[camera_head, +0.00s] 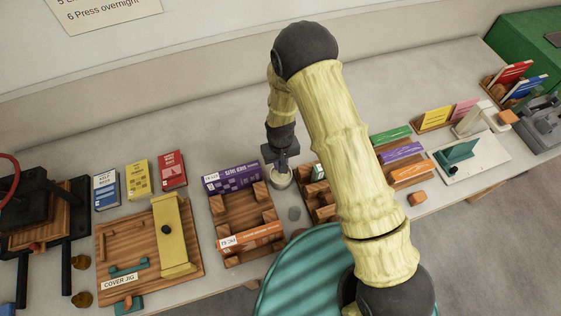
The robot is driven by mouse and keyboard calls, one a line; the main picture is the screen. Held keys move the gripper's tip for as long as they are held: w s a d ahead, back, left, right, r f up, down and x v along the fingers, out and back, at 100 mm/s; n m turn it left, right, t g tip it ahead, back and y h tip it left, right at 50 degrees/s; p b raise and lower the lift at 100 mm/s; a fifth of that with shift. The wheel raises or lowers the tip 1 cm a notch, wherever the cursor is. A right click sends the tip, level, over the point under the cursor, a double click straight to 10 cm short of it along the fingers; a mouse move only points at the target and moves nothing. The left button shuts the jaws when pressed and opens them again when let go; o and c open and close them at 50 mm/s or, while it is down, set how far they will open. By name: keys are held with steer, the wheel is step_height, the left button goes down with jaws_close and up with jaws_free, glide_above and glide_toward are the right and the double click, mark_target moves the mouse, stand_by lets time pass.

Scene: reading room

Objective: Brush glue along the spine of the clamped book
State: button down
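My gripper (281,164) is at the back middle of the bench, pointing down over a small round pale pot (283,182). The gripper is dark and small here, and I cannot tell whether its fingers are apart or what they hold. No brush can be made out. I cannot tell for sure which book is the clamped one. A black press (35,212) with wooden boards stands at the left edge. A white-based stand (480,165) with a teal piece (457,153) is at the right, and a grey metal device (545,122) is beyond it.
A cover jig (113,220) with a yellow bar is at the left, below blue, yellow and red books (172,168). A wooden rack (240,206) holds purple and orange books just left of the pot. My arm hides part of another rack (318,200). A teal round surface (300,278) is in front.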

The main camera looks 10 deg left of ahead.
stand_by(0.6)
steer(key=shift+r+p, duration=2.15)
steer(key=shift+r, duration=1.3)
